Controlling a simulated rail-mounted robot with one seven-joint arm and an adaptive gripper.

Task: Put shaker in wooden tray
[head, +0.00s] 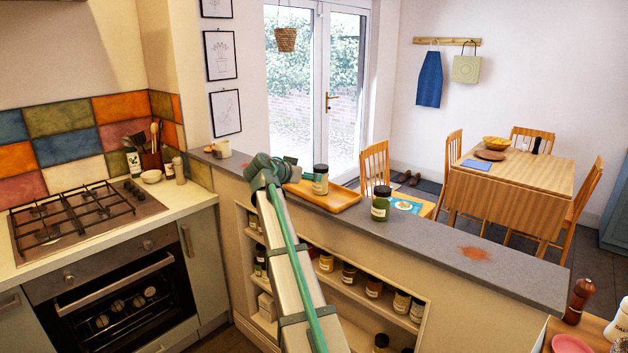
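The wooden tray (340,203) lies on the grey ledge, just right of the end of my arm. A jar-like container with a dark lid and pale label (320,182) stands upright in the tray. A green jar-like container with a dark lid (380,205) stands upright on the ledge, right of the tray and apart from it. I cannot tell which of these is the shaker. My gripper (285,172) is at the far end of my arm, by the tray's left end. Its fingers cannot be made out, so open or shut does not show.
The grey ledge (430,233) has a reddish powder patch (475,253) on its right part. A cream mug (223,148) stands at its far left end. Shelves with several jars (374,286) are below. A brown mill (579,300) stands at lower right. The ledge between green jar and powder is clear.

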